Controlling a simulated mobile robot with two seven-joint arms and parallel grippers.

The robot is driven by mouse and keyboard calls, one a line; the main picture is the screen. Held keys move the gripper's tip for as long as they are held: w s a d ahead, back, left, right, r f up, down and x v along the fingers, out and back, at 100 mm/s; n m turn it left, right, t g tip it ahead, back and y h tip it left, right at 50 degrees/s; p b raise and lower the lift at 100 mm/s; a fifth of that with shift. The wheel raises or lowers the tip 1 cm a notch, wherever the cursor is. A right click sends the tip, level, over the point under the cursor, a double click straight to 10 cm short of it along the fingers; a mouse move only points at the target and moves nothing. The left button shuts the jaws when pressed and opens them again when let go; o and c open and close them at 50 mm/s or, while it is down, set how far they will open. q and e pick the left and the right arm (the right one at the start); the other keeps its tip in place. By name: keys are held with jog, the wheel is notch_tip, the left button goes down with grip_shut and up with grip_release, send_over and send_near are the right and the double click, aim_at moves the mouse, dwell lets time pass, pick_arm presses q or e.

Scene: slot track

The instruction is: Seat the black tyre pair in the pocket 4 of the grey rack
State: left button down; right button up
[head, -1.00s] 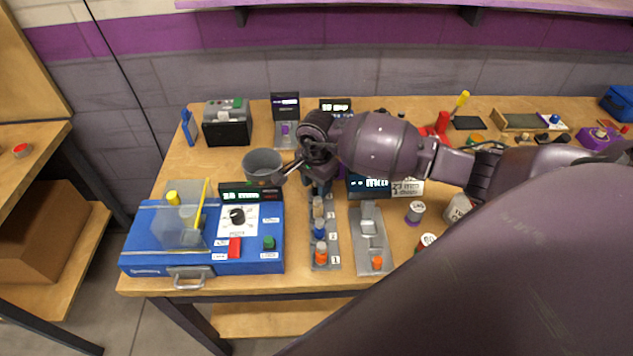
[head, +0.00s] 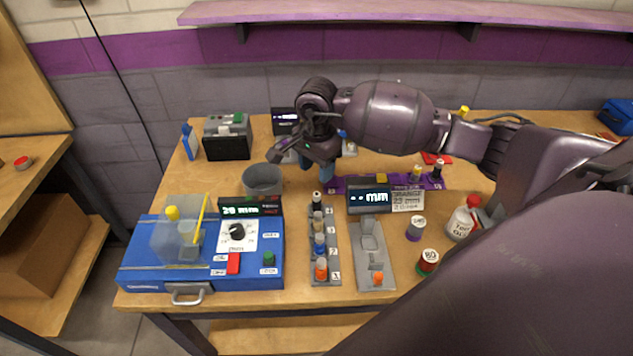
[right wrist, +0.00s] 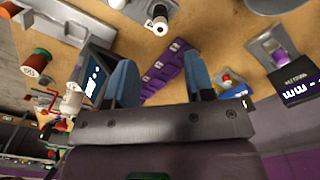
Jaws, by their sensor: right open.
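The grey rack (head: 319,262) lies on the bench, its numbered pockets in a line away from me. The black tyre pair (head: 316,199) stands upright at the rack's far end, by the 4 label, apart from my gripper; I cannot tell how deep it sits. In the right wrist view it is the black and white piece (right wrist: 160,24) at the top. Orange, blue and tan pieces stand in the nearer pockets. My right gripper (head: 316,168) is open and empty, above and beyond the rack's far end. Its blue fingers also show in the right wrist view (right wrist: 163,80).
A blue case (head: 140,270) with a dial stands left of the rack, a grey cup (head: 262,180) behind it. A grey fixture (head: 373,262), a display (head: 368,199) and a purple strip (head: 440,183) lie to the right. Spools and a white bottle (head: 460,223) stand further right.

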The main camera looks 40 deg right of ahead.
jog(key=shift+r, duration=1.05)
